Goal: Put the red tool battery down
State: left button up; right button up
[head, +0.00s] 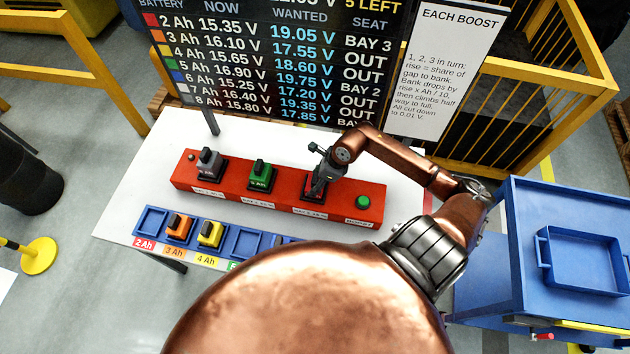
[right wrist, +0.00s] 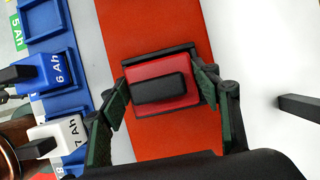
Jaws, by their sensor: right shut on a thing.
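The red tool battery (right wrist: 178,93), with a black top block, is between the two fingers of my right gripper (right wrist: 162,92). In the head view the right gripper (head: 319,178) is over the rightmost bay of the red charging bank (head: 231,194), with a little of the red battery (head: 312,192) showing below it. The battery is upright at a dark bay frame (right wrist: 160,53); I cannot tell whether it is fully down in it. The top row of the board (head: 275,60), 2 Ah, reads BAY 3. My left gripper is not in view.
A grey battery (head: 208,163) and a green battery (head: 261,176) stand in the bank's other bays; a green button (head: 362,202) is at its right end. A blue rack (head: 152,220) in front holds orange (head: 178,230) and yellow (head: 209,235) batteries. The wrist view shows blue (right wrist: 48,73) and white (right wrist: 62,135) ones.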

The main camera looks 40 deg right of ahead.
jog(key=o, duration=1.2)
jog(key=shift+f, duration=0.1)
jog(key=o, duration=0.4)
jog(key=shift+r, duration=0.25)
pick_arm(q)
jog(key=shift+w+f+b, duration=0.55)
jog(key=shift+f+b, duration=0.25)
pick_arm(e)
jog(key=shift+v, duration=5.9)
